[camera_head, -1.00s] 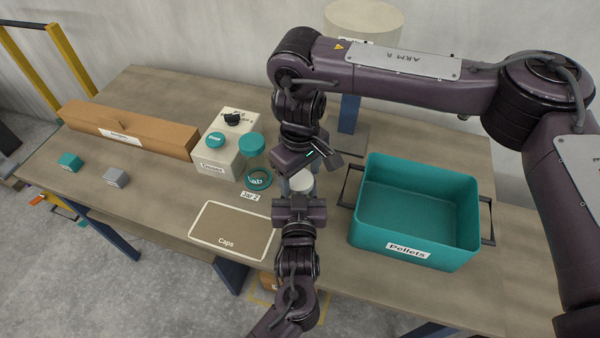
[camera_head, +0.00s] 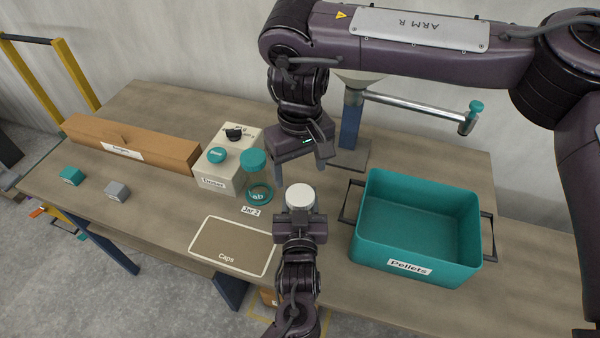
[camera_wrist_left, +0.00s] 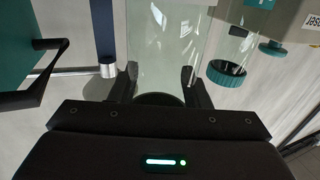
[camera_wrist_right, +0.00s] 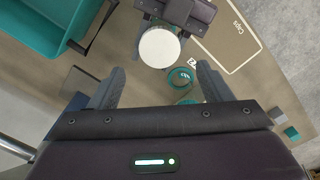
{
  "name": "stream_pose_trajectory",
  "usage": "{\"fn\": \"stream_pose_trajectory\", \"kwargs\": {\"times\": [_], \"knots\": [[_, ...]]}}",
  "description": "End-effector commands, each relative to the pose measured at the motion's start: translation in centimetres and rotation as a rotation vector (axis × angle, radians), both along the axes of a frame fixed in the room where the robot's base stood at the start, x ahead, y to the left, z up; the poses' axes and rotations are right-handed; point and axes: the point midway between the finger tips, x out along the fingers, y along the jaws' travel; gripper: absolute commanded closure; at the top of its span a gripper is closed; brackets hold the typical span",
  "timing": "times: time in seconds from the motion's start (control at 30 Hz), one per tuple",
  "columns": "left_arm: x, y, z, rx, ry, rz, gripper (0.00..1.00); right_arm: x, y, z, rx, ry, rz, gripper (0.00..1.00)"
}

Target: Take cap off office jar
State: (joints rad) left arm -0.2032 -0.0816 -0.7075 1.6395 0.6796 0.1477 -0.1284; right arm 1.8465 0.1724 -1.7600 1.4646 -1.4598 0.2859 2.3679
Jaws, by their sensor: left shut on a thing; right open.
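A clear jar (camera_wrist_left: 165,50) with a white cap (camera_head: 300,196) stands at the front middle of the table. The cap also shows in the right wrist view (camera_wrist_right: 158,48), apparently seated on the jar. My left gripper (camera_head: 300,215) is shut around the jar body from the front, with a finger on each side in the left wrist view. My right gripper (camera_head: 305,168) is open and empty just behind and above the cap, not touching it. In the right wrist view the cap lies ahead of the open fingers, roughly between their lines.
A Caps mat (camera_head: 232,245) lies empty to the left. A teal Pellets bin (camera_head: 415,255) is at right. A post with a metal arm (camera_head: 420,106) stands behind.

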Motion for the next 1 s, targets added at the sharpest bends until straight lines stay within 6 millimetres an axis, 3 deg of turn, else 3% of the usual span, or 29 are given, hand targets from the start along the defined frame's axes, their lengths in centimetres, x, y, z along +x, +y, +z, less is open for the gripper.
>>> {"fn": "stream_pose_trajectory", "kwargs": {"times": [0.5, 0.9, 1.0], "knots": [[0.0, 0.0, 0.0, 0.0, -0.001, 0.0, 1.0, 0.0, 0.0, -6.8, 0.0, 0.004, -0.015, 0.28], [0.0, 0.0, 0.0, 0.0, -0.001, 0.0, 1.0, 0.0, 0.0, -7.7, -0.001, 0.0, -0.014, 0.28], [0.0, 0.0, 0.0, -0.001, -0.001, 0.0, 1.0, 0.0, 0.0, -7.7, -0.001, 0.0, -0.014, 0.39]]}}
